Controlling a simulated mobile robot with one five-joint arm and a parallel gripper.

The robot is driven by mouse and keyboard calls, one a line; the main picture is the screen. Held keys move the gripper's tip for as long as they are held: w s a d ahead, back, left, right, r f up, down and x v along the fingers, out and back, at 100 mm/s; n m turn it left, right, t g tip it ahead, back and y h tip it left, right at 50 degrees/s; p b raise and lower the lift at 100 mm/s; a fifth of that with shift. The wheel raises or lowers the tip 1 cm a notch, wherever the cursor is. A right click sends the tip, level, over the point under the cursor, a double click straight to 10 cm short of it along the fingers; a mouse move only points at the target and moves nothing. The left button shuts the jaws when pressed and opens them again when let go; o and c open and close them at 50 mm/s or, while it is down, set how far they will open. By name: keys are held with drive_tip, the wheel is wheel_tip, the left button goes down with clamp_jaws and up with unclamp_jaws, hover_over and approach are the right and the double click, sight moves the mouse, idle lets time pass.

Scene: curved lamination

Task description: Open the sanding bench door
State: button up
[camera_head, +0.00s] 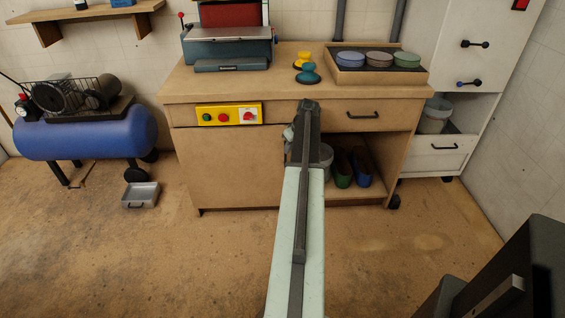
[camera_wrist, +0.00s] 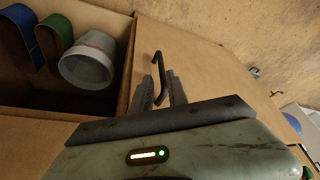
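The sanding bench (camera_head: 300,88) stands ahead, with its plain wooden door (camera_head: 230,170) at the left below the yellow button panel. The door looks closed. In the wrist view the door (camera_wrist: 200,60) carries a dark bar handle (camera_wrist: 158,62). My gripper (camera_wrist: 162,90) is open, its two fingers apart at the handle, with the handle's near part showing between them. I cannot tell whether either finger touches it. In the head view my arm hides the handle and most of my gripper.
An open compartment beside the door holds sanding belts (camera_head: 362,168) and a pale cup (camera_wrist: 88,62). A drawer (camera_head: 362,115) is above it. A blue compressor (camera_head: 85,135) and a metal tray (camera_head: 141,194) stand left. Floor before the door is clear.

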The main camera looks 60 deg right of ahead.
drive_tip(key=b+x, duration=0.7)
drive_tip(key=x, duration=0.1)
drive_tip(key=shift+a, duration=0.1)
drive_tip(key=shift+r, duration=0.1)
clamp_jaws()
drive_tip(key=shift+s, duration=0.1)
idle(0.9)
